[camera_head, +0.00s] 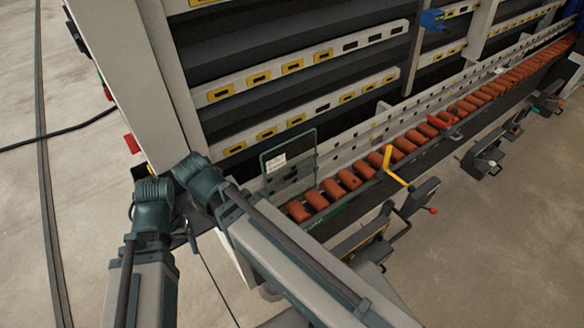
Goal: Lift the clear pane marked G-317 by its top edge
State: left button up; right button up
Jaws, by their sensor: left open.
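The clear pane (291,172) stands upright in the washer, with a thin dark-green rim and a white label near its upper left. The label's text is too small to read. Its lower edge is at the near end of the orange roller row, and its top edge is free. My left gripper (191,237) shows only as a small dark part, mostly hidden among my arm links. It is open, lower left of the pane and apart from it. My right gripper is not in view.
Orange rollers (349,179) run along the conveyor toward the upper right. A yellow-handled crank (388,160) sticks up right of the pane. The washer's tall grey frame post (135,75) stands left of the pane. A black cable (60,137) lies on the floor.

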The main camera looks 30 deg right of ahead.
pick_arm(q)
jog(key=shift+o, duration=0.3)
notch_tip(320, 180, up, 5)
jog(key=p, duration=0.4)
jog(key=shift+a+r, duration=0.1)
jog(key=shift+r, duration=0.05)
pick_arm(e)
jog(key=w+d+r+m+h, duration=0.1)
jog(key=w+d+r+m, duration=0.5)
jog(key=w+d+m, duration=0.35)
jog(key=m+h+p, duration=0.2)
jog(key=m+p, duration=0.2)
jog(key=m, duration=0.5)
send_near(293, 156)
pick_arm(q)
notch_tip(293, 156, down, 4)
jog(key=b, duration=0.7)
jog(key=shift+b, duration=0.4)
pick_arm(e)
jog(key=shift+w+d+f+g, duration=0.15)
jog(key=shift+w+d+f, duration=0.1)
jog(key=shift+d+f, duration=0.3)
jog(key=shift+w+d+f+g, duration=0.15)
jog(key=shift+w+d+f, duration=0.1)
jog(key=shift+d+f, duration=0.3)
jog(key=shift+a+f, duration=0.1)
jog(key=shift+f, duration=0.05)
